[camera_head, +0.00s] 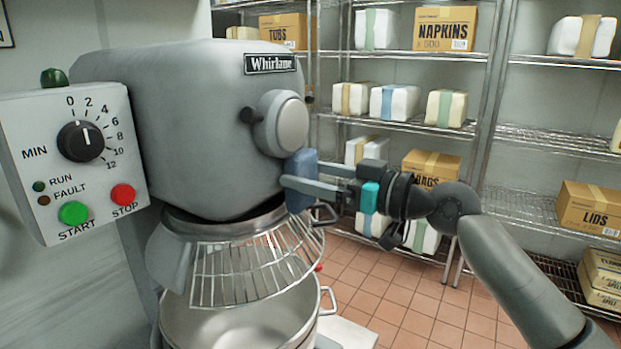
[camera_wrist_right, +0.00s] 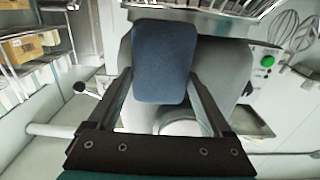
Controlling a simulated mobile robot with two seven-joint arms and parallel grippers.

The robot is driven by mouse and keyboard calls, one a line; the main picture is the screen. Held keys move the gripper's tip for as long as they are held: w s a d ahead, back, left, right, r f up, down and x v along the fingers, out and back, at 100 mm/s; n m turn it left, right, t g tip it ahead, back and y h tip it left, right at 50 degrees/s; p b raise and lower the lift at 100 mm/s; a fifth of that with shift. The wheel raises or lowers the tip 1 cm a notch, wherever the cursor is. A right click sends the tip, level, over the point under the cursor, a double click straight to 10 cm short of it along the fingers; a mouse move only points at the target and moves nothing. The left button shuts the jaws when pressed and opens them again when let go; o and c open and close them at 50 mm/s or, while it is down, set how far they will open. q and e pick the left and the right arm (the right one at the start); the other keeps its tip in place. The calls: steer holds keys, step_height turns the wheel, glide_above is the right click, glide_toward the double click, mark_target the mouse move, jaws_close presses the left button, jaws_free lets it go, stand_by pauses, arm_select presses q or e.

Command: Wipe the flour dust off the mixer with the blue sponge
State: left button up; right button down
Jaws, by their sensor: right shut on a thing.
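The mixer (camera_head: 185,130) is a large grey machine on the left of the head view, with a "Whirlane" plate and a round hub cap (camera_head: 282,124). My right gripper (camera_head: 303,178) is shut on the blue sponge (camera_head: 298,188), at the front of the mixer head just below the hub. In the right wrist view the sponge (camera_wrist_right: 165,62) sits between both fingers, with the grey mixer head (camera_wrist_right: 228,68) behind it. Whether the sponge touches the mixer I cannot tell. I cannot clearly make out flour dust. My left gripper is not in view.
A wire guard (camera_head: 235,272) and steel bowl (camera_head: 230,325) are below the mixer head. A control box (camera_head: 75,165) with a dial and buttons is at the left. Wire shelves (camera_head: 420,125) with boxes and bags stand behind. Tiled floor (camera_head: 440,310) is open at the right.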

steer(key=shift+b+v, duration=1.2)
steer(key=shift+v, duration=1.45)
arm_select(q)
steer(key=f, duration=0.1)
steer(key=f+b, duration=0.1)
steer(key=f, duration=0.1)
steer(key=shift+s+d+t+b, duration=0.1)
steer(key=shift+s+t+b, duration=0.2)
arm_select(e)
steer(key=v, duration=0.3)
steer(key=shift+d+f, duration=0.15)
